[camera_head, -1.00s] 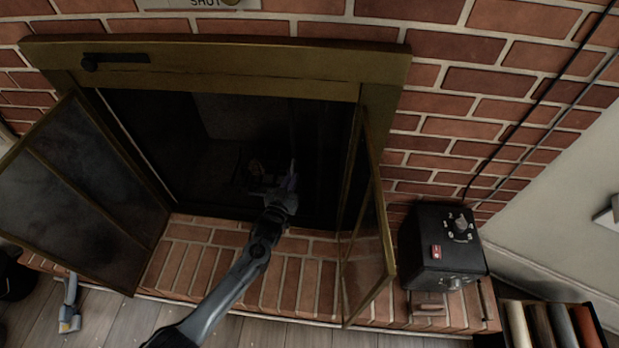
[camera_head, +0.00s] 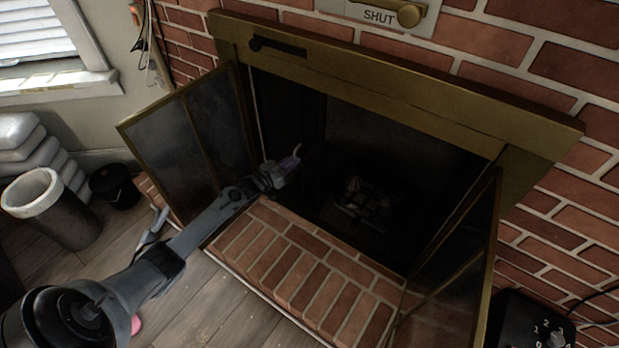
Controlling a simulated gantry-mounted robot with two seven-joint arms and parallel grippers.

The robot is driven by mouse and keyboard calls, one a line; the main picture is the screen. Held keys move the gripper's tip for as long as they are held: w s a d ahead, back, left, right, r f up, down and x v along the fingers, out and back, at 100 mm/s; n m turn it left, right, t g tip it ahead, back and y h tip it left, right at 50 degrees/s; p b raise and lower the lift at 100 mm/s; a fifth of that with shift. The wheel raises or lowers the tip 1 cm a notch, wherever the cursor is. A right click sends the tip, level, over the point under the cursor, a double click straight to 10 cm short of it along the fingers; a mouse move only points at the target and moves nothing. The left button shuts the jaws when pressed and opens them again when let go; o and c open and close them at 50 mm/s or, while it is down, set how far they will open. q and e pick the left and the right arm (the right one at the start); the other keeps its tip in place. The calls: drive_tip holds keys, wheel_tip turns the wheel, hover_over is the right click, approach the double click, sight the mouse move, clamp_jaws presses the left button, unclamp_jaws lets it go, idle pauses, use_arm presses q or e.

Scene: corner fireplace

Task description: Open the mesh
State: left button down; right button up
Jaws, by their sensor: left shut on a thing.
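The fireplace opening is dark under a brass frame (camera_head: 380,78). Its left glass door (camera_head: 185,140) and right glass door (camera_head: 450,285) stand swung outward. The mesh (camera_head: 290,115) is hard to make out; it seems to be a dark strip hanging at the left side of the opening. My left gripper (camera_head: 288,166) is at the lower left of the opening, just inside the left door. It is shut, apparently on the mesh, though the grip itself is too dark to see clearly. My right gripper is not in view.
A brick hearth (camera_head: 300,270) runs along the front. A dark control box (camera_head: 525,325) is at the lower right. A bin (camera_head: 50,210), a black bucket (camera_head: 115,187) and stacked white bags (camera_head: 35,150) stand at the left. The wooden floor before the hearth is partly clear.

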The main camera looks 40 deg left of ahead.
use_arm(q)
drive_tip(key=a+b, duration=0.1)
drive_tip(key=a, duration=0.1)
drive_tip(key=s+a, duration=0.1)
drive_tip(key=a, duration=0.2)
drive_tip(key=a+b, duration=0.1)
drive_tip(key=a, duration=0.1)
drive_tip(key=shift+s+a+b, duration=0.25)
drive_tip(key=shift+a+b, duration=0.1)
drive_tip(key=shift+a, duration=0.05)
drive_tip(key=c, duration=1.2)
unclamp_jaws()
drive_tip(key=shift+s, duration=0.1)
drive_tip(key=p, duration=0.6)
approach(285, 145)
drive_tip(key=s, duration=0.5)
drive_tip(key=shift+s+a+f, duration=0.1)
drive_tip(key=shift+s+f, duration=0.05)
drive_tip(key=shift+s, duration=0.4)
